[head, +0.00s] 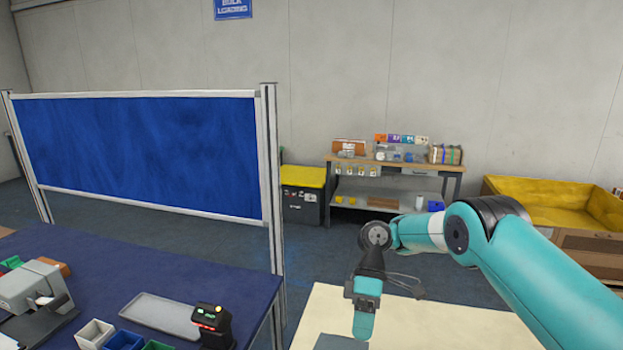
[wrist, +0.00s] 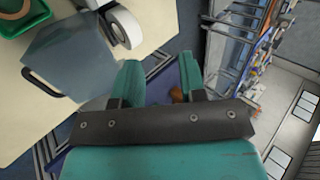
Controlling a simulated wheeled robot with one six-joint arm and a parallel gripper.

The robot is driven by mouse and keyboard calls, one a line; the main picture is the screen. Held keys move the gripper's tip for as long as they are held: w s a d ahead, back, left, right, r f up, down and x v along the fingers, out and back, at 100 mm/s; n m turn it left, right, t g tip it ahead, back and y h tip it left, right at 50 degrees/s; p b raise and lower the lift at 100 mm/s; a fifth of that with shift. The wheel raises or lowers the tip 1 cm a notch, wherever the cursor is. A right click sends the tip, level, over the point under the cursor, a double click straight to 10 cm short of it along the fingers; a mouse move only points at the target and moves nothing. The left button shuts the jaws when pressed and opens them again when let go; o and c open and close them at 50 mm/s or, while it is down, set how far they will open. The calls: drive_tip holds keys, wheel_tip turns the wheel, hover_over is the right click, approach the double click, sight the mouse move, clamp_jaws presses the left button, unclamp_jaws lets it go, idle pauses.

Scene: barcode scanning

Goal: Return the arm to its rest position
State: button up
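My gripper (head: 365,322) hangs pointing down at the end of my teal arm, over the cream table (head: 308,308) in the head view. In the wrist view, the two teal fingers of my gripper (wrist: 160,64) stand apart with a clear gap and nothing held between them. The arm reaches in from the right, bent at the elbow.
A grey box (wrist: 72,55) with a dark handle, a white roll (wrist: 122,28) and a green bin (wrist: 22,14) are on the cream table. A blue partition (head: 140,145) stands behind.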

drive_tip(key=s+a+r+m+t+y+b, duration=0.1)
drive_tip(key=s+r+m+t+b, duration=0.1)
drive_tip(key=s+r+b, duration=0.3)
drive_tip(key=s+a+r+m+t+y+b, duration=0.1)
drive_tip(key=s+a+r+m+b, duration=0.15)
drive_tip(key=r, duration=0.35)
drive_tip(key=s+d+f+m+t+b, duration=0.1)
drive_tip(key=s+d+t+b, duration=0.1)
drive_tip(key=s, duration=0.6)
drive_tip(key=s+d+f+m+t+b, duration=0.2)
drive_tip(key=s+d+b, duration=0.3)
drive_tip(key=s, duration=0.4)
drive_tip(key=shift+s+d+f+t, duration=0.15)
drive_tip(key=shift+d+t, duration=0.4)
drive_tip(key=shift+t, duration=0.05)
